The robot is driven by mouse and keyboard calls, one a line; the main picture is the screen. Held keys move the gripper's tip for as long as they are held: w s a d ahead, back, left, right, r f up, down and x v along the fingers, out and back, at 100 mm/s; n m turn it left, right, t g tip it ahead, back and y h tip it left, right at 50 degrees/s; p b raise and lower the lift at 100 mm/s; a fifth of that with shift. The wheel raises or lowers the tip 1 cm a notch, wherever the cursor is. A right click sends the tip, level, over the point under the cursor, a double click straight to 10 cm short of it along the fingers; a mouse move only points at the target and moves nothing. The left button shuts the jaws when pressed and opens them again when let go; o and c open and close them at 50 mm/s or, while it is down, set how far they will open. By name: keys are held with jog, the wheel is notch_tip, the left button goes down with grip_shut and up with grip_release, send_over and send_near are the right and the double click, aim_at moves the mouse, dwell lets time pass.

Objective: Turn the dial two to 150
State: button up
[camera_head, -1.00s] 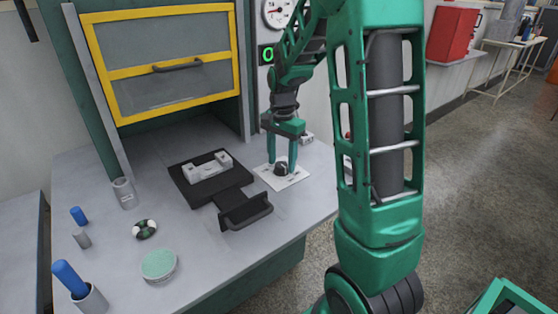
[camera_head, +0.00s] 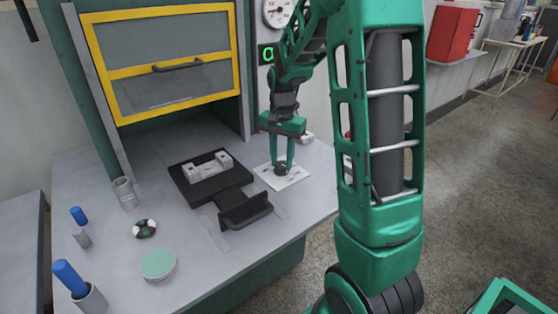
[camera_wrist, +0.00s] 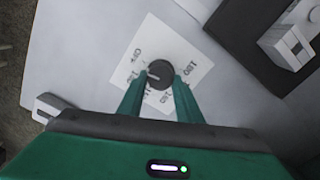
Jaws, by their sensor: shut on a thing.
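A black dial (camera_head: 281,169) sits on a white square plate (camera_head: 296,179) on the grey bench. In the wrist view the dial (camera_wrist: 160,74) shows a light pointer line aimed toward the left, and the plate (camera_wrist: 151,33) carries printed numbers, one reading 180 at the right. Others are partly hidden or too blurred to read. My gripper (camera_head: 283,167) points down at the dial, with its green fingers (camera_wrist: 159,88) on either side of it, shut on it. The fingers cover part of the lower markings.
A black fixture with a light block (camera_head: 208,170) and a black handle (camera_head: 246,208) stand left of the dial. A round green-topped dish (camera_head: 158,263), a grey cup (camera_head: 125,194) and blue-capped items (camera_head: 70,278) are farther left. A yellow-framed sash (camera_head: 165,60) rises behind.

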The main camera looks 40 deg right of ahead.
aim_at(279, 163)
jog(key=n, duration=0.4)
jog(key=shift+w+a+n, duration=0.1)
jog(key=shift+w+n, duration=0.1)
jog(key=shift+n, duration=0.1)
jog(key=n, duration=0.3)
jog(key=shift+n, duration=0.3)
jog(key=n, duration=0.3)
jog(key=shift+w+a+r+n, duration=0.1)
jog(key=shift+n, duration=2)
jog(key=o, duration=1)
jog(key=shift+o, duration=0.2)
notch_tip(279, 163, up, 11)
jog(key=shift+f, duration=0.2)
